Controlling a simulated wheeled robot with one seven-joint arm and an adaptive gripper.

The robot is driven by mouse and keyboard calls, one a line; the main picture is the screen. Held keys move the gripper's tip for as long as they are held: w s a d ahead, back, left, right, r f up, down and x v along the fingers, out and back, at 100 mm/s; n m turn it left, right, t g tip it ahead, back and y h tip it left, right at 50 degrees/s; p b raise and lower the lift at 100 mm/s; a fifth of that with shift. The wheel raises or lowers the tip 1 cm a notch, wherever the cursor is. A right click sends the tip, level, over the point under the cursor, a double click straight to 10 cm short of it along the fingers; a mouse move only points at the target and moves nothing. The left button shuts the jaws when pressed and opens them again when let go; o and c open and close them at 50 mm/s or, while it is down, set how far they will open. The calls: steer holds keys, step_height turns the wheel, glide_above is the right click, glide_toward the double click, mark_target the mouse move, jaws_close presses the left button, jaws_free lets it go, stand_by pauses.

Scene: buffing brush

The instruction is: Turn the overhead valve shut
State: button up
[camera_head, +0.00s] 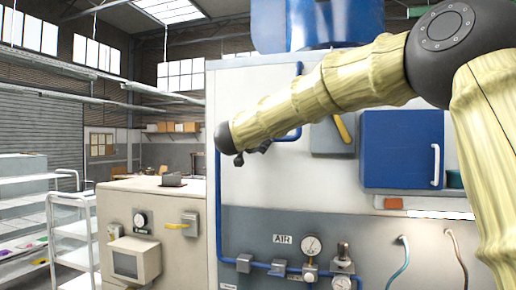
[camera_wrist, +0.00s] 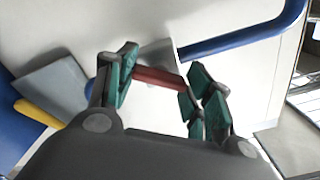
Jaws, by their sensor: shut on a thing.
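In the wrist view, a flat dark-red valve handle (camera_wrist: 158,77) lies crosswise between the green finger pads of my gripper (camera_wrist: 165,82). The gripper is shut on this handle. A grey valve body (camera_wrist: 160,52) shows behind the handle, on the blue pipe (camera_wrist: 245,40). In the head view, my gripper (camera_head: 252,153) is mostly hidden behind my wrist, in front of the white panel beside the blue pipe (camera_head: 300,95). The valve and its red handle are hidden there.
Right of the valve are a grey switch box (camera_head: 331,143) with a yellow lever (camera_head: 342,128) and a blue cabinet (camera_head: 400,148). Below are an air gauge (camera_head: 311,245) and a lower blue pipe (camera_head: 258,265). A beige machine (camera_head: 180,215) stands left. My arm spans the upper right.

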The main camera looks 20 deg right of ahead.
steer(key=m+b, duration=0.9)
steer(key=m, duration=0.1)
steer(key=shift+f+m+b, duration=0.15)
steer(key=shift+m+b, duration=0.2)
steer(key=shift+m, duration=0.05)
stand_by(0.4)
steer(key=o, duration=1)
steer(key=shift+d, duration=0.1)
steer(key=v, duration=1.2)
